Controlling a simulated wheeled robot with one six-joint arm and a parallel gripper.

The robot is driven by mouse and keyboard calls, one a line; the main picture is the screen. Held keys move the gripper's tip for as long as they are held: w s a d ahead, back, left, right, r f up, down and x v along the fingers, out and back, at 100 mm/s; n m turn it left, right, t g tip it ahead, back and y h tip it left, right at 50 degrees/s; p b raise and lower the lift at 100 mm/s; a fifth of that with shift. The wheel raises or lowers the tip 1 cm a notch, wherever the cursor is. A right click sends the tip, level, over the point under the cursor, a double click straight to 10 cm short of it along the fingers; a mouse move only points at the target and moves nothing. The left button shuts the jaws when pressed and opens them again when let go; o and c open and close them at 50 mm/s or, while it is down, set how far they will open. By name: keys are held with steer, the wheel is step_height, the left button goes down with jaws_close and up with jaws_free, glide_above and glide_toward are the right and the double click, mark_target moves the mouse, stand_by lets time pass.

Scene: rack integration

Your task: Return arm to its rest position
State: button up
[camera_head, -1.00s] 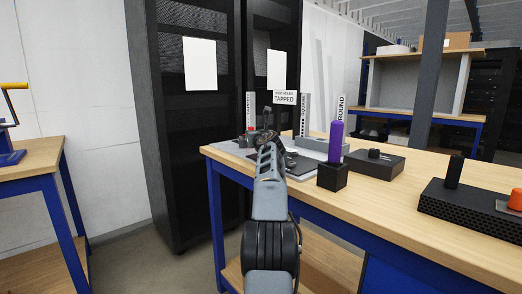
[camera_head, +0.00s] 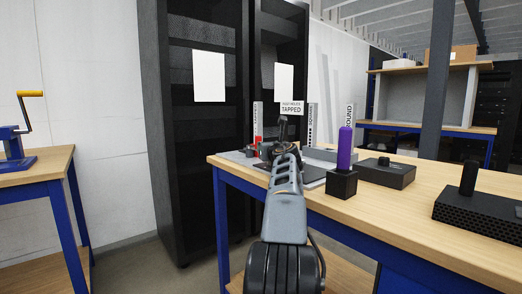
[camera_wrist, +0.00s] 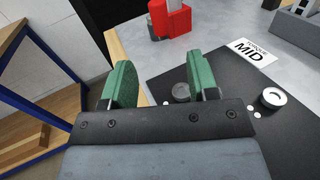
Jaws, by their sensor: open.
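My arm reaches forward over the near left end of the wooden workbench (camera_head: 430,215) in the head view. My gripper shows in the wrist view (camera_wrist: 162,85), with two green-padded fingers standing wide apart and nothing between them. It is open and empty above the bench's left edge, beside a dark mat (camera_wrist: 225,105). In the head view the fingertips are mostly hidden behind the arm.
A red block (camera_wrist: 170,17) and metal round parts (camera_wrist: 272,98) are near the gripper. A purple-handled tool (camera_head: 345,150) stands in a black block right of my arm. Black racks (camera_head: 195,150) stand behind. A blue-legged table (camera_head: 40,168) is at left.

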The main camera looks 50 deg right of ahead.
steer(key=w+a+r+m+p, duration=0.5)
steer(key=a+r+m+p, duration=0.3)
steer(key=a+r+p, duration=0.2)
steer(key=a+r+m+g+p, duration=0.2)
steer(key=a+m+p, duration=0.8)
steer(key=a, duration=0.2)
steer(key=s+a+f+m+g+y+p, duration=0.3)
steer(key=s+a+p, duration=0.2)
steer(key=a, duration=0.4)
steer(key=s+a+f+m+g+y+p, duration=0.3)
steer(key=s+a+p, duration=0.3)
steer(key=a, duration=0.3)
steer(key=s+a+f+m+g+y+p, duration=0.3)
steer(key=s+a+p, duration=0.3)
steer(key=a, duration=0.4)
steer(key=shift+s+m+y, duration=0.8)
steer(key=shift+m+y, duration=0.1)
steer(key=shift+f, duration=0.1)
steer(key=shift+c, duration=0.3)
